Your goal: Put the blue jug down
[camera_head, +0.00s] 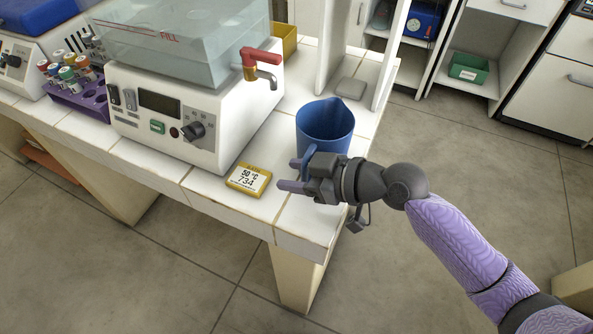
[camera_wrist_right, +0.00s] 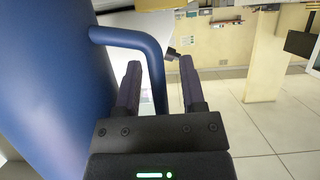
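The blue jug (camera_head: 325,121) is upright at the right end of the white tiled bench, and its base is partly hidden by my right gripper. It appears to stand on the tiles. My right gripper (camera_head: 291,174) is at the near side of the jug, fingers pointing left. In the right wrist view the jug's body (camera_wrist_right: 50,80) fills the left side. Its handle (camera_wrist_right: 157,75) passes between the two fingers of the right gripper (camera_wrist_right: 160,85). The fingers are apart, with a gap visible beside the handle. My left gripper is not in view.
A water bath (camera_head: 170,120) with a red-handled tap (camera_head: 262,62) stands left of the jug. A purple tube rack (camera_head: 82,98) is farther left. The bench's front edge is close to my right gripper.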

